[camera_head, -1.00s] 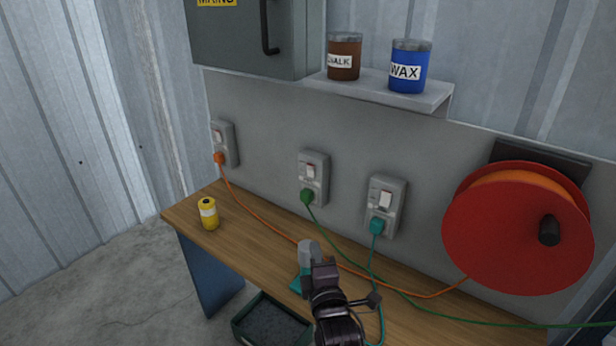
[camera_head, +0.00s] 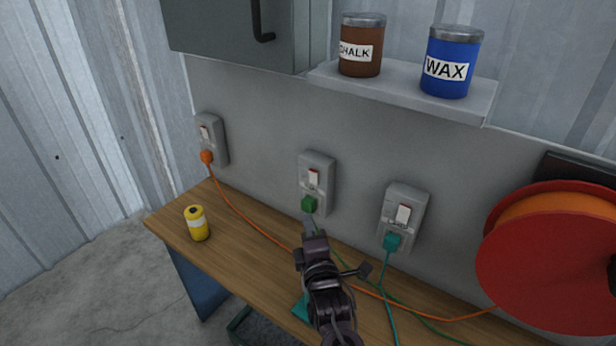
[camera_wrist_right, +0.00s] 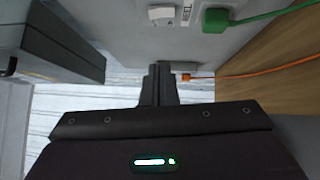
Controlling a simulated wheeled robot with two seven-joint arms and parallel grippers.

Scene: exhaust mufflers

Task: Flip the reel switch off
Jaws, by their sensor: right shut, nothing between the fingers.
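Three grey switched sockets are on the wall panel. The left one (camera_head: 213,141) has a white rocker (camera_head: 205,133) with a red edge and an orange plug (camera_head: 206,157). Its orange cable runs behind my right arm toward the red reel (camera_head: 550,265). The middle socket (camera_head: 328,190) has a rocker (camera_head: 314,178) and a green plug (camera_head: 309,204); the right one (camera_head: 415,207) has a teal plug (camera_head: 391,242). My right gripper (camera_head: 308,222) is shut and empty, just below the green plug in the head view. Its fingertips (camera_wrist_right: 158,70) also show in the right wrist view. My left gripper is out of view.
A wooden bench (camera_head: 235,235) with a yellow can (camera_head: 196,223) runs below the sockets. Above are a metal cabinet (camera_head: 225,30) and a shelf (camera_head: 405,92) with chalk (camera_head: 361,48) and wax (camera_head: 449,65) tins. Cables cross the bench.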

